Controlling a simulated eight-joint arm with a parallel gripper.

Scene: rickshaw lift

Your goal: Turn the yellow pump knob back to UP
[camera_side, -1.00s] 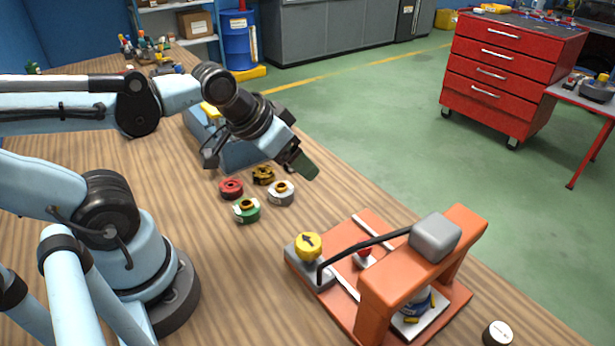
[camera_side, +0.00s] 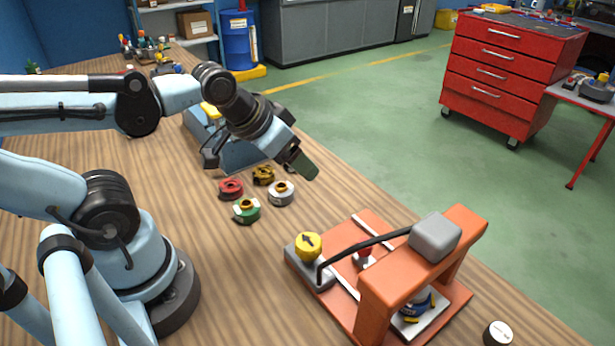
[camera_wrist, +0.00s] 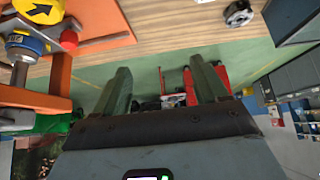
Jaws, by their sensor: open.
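The yellow pump knob (camera_side: 308,246) with a black arrow sits on a grey block at the left corner of the orange press (camera_side: 375,318). Its arrow points to the upper left in the side view. The knob also shows at the top left of the wrist view (camera_wrist: 40,10), cut by the frame edge. A black lever runs from near the knob to the grey press head (camera_side: 435,237). My gripper (camera_side: 300,163) is raised over the table, well away from the knob. In the wrist view its two green fingers (camera_wrist: 162,85) are spread apart with nothing between them.
Red (camera_side: 231,189), brown (camera_side: 263,175), green (camera_side: 246,209) and silver (camera_side: 281,193) round parts lie below my gripper. Bare table separates the parts and the press.

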